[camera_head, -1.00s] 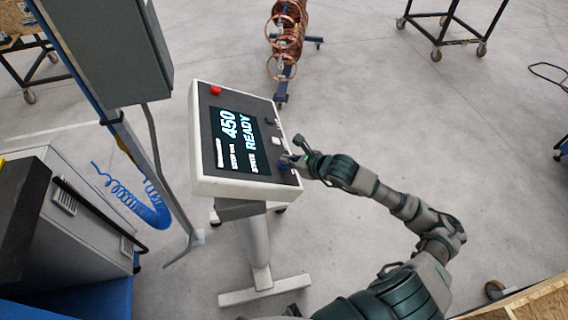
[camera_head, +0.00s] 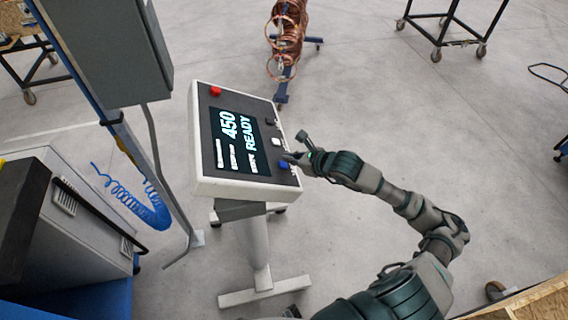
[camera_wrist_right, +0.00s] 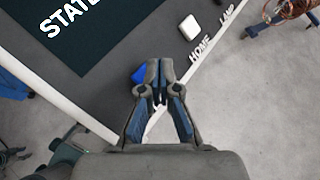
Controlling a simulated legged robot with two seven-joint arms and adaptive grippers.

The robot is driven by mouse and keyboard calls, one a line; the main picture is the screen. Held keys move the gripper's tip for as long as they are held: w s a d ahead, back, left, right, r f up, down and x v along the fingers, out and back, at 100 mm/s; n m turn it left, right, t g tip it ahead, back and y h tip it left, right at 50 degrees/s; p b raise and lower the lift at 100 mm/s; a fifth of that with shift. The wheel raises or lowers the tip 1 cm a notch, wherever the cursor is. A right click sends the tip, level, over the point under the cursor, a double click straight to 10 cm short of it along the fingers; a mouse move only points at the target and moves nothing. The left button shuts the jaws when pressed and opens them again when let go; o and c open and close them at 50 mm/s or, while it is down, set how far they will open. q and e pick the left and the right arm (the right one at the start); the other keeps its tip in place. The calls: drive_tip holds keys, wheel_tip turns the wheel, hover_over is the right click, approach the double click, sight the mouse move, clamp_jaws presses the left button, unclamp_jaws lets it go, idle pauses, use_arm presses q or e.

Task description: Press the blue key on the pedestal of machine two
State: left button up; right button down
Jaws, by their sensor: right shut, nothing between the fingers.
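The pedestal's control panel (camera_head: 200,160) is tilted, with a lit screen reading 450 and READY. The blue key (camera_head: 284,165) is near the panel's lower right corner, below a white key (camera_head: 276,142). My right gripper (camera_head: 288,157) is shut and empty, its tips just above the blue key in the picture, at the panel's right edge. In the right wrist view the blue key (camera_wrist_right: 138,75) shows at the left of the shut fingertips (camera_wrist_right: 157,66), partly hidden by them. I cannot tell whether they touch the panel. My left gripper is out of view.
A red button (camera_head: 215,90) is at the panel's top. A grey cabinet on a blue post (camera_head: 90,85) and a coiled blue hose (camera_head: 150,212) stand left. Copper coils (camera_head: 287,35) on a stand are behind. The floor to the right is mostly clear.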

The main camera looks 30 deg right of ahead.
drive_tip(key=r, duration=0.1)
drive_tip(key=d+r, duration=0.1)
drive_tip(key=r, duration=0.1)
drive_tip(key=d+r, duration=0.1)
drive_tip(key=shift+s+d+r, duration=0.2)
drive_tip(key=shift+s+d, duration=0.05)
idle(1.0)
